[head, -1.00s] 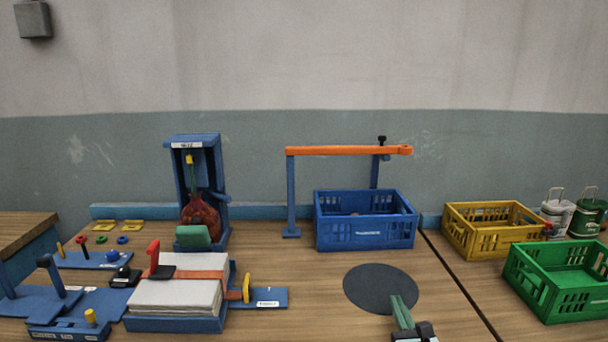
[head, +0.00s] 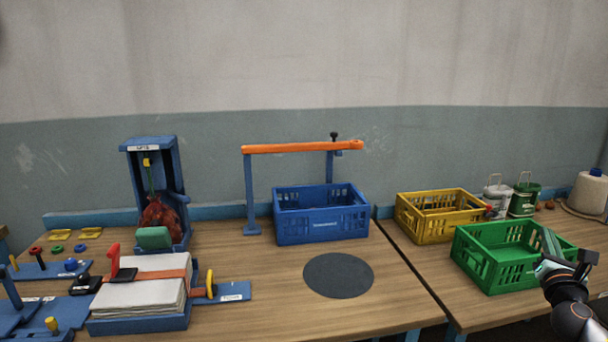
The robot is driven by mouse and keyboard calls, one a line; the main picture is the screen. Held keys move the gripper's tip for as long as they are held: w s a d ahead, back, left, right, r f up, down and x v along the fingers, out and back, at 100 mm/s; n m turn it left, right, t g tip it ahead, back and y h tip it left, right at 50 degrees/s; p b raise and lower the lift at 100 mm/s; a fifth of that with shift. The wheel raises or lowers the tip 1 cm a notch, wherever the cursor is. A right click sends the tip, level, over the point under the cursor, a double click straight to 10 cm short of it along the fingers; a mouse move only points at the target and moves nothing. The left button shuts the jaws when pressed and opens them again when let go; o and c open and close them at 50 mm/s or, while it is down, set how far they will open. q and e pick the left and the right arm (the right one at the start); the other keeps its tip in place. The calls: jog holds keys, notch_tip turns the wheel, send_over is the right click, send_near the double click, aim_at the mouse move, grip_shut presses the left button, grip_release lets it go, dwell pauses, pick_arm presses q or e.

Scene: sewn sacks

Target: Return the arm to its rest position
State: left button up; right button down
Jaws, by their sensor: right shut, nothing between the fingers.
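My right gripper (head: 550,243) is at the lower right in the head view, over the right end of the green crate (head: 490,277). Its fingers are together with nothing between them and point up and away. My right arm comes in from the lower right edge. My left gripper is not in view.
A blue crate (head: 321,226) stands behind the dark round mat (head: 338,275), beneath an orange bar (head: 300,147) on blue posts. A yellow crate (head: 437,228) stands right of it. A blue stand (head: 152,180) holds a red net sack (head: 162,218). White sacks (head: 140,285) lie stacked at left.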

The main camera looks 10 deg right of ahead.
jog(key=s+a+f+m+g+y, duration=0.2)
jog(key=a+f+m+y, duration=0.3)
jog(key=a+f+m, duration=0.7)
jog(key=s+a+f+m+g+y, duration=0.3)
jog(key=a+f+m, duration=0.5)
jog(key=f, duration=0.7)
jog(key=s+a+f+m+g+y, duration=0.1)
jog(key=s+a+f+m+y, duration=0.15)
jog(key=s+a+f, duration=0.85)
jog(key=s+a+f+m+g+y, duration=0.1)
jog(key=s+a+m+g+y, duration=0.15)
jog(key=s+a, duration=1)
jog(key=shift+t, duration=0.35)
jog(key=r+p, duration=0.3)
jog(key=p, duration=0.1)
jog(key=w+r+p, duration=0.1)
jog(key=r+p, duration=0.1)
jog(key=shift+a+r, duration=0.1)
jog(key=shift+r, duration=0.2)
